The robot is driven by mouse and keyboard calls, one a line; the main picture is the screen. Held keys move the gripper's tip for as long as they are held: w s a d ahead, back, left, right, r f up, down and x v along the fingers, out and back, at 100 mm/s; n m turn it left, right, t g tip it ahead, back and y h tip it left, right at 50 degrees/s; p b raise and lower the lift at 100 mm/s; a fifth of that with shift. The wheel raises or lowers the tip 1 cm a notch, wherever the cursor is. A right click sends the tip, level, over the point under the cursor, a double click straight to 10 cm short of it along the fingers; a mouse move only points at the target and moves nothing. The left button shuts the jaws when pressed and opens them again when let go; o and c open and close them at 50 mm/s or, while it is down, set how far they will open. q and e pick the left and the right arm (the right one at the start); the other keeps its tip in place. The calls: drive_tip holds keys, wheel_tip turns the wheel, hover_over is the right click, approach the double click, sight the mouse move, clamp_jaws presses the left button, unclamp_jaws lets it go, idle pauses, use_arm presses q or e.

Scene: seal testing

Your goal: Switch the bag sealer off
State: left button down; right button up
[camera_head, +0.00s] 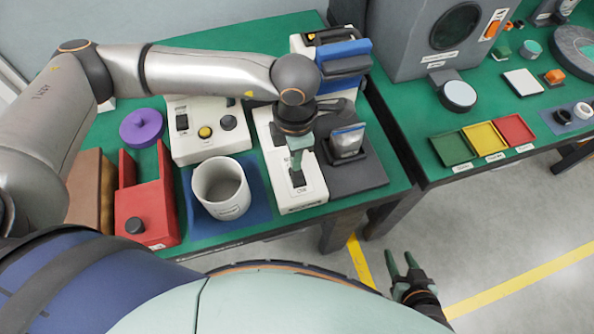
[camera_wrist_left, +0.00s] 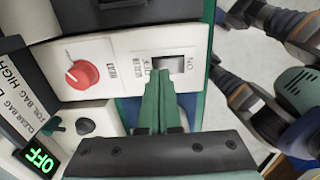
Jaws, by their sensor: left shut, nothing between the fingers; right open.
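A long white unit (camera_head: 304,195), which I take to be the bag sealer, stands at the table's front edge. Its end panel, with a red knob (camera_wrist_left: 82,74), shows in the left wrist view. Beside the knob is a dark rocker switch (camera_wrist_left: 173,63) with an ON label to its right. My left gripper (camera_head: 297,160) is shut and empty, pointing down over this panel. Its green fingertips (camera_wrist_left: 160,76) overlap the switch's lower left; I cannot tell whether they touch it. The rocker's tilt is unclear. My right gripper (camera_head: 403,264) is open and empty, away from the table.
A blue-topped device (camera_head: 343,62) stands behind. A green OFF display (camera_wrist_left: 40,160) shows in the left wrist view.

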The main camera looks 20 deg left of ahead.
use_arm(q)
drive_tip(key=shift+f+b, duration=0.95)
drive_tip(key=shift+b, duration=0.05)
idle(0.5)
drive_tip(key=shift+r, duration=0.1)
drive_tip(key=shift+r+p, duration=1.8)
drive_tip(key=shift+r, duration=1.7)
